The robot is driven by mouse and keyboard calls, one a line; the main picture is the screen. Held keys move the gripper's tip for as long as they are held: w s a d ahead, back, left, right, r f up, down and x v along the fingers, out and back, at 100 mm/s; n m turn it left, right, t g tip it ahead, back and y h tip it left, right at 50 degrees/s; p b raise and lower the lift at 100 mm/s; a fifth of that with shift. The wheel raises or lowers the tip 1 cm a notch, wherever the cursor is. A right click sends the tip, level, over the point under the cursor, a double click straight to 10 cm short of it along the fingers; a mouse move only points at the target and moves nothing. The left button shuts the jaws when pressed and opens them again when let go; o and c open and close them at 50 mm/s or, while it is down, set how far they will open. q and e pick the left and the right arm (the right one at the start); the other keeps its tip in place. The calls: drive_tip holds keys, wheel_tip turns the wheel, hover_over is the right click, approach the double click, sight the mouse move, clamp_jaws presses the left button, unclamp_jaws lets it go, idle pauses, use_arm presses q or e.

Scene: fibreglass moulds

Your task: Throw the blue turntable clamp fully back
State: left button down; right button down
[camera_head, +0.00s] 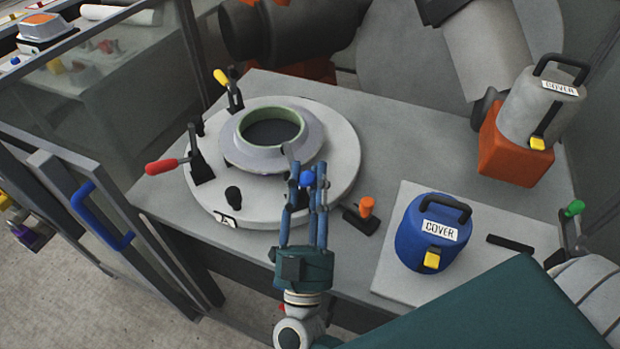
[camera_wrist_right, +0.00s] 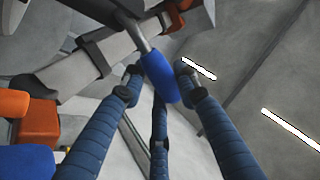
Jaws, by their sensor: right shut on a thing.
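The round turntable (camera_head: 340,165) lies on the grey table with a ring-shaped mould (camera_head: 240,150) at its centre. The blue turntable clamp handle (camera_head: 306,179) is at the turntable's front right edge. My right gripper (camera_head: 308,172) is shut on it, with fingers on both sides. In the right wrist view the blue grip (camera_wrist_right: 160,78) sits between my blue fingers, on a metal lever leading up and away. The clamp's base is largely hidden by my fingers. A red-handled clamp (camera_head: 162,167) and a yellow-handled clamp (camera_head: 222,78) stand at the left and back. My left gripper is not in view.
An orange-knobbed black piece (camera_head: 366,207) stands close to the right of my gripper. A blue COVER canister (camera_head: 433,235) stands on a pale board at right, and a grey COVER canister (camera_head: 540,105) on an orange block behind. A blue-handled door (camera_head: 100,215) is at left.

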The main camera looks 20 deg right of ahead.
drive_tip(key=shift+f, duration=0.1)
drive_tip(key=c, duration=1.3)
unclamp_jaws()
drive_tip(key=shift+o, duration=0.2)
drive_tip(key=v, duration=1.2)
drive_tip(key=shift+s+a, duration=0.1)
drive_tip(key=shift+c, duration=0.2)
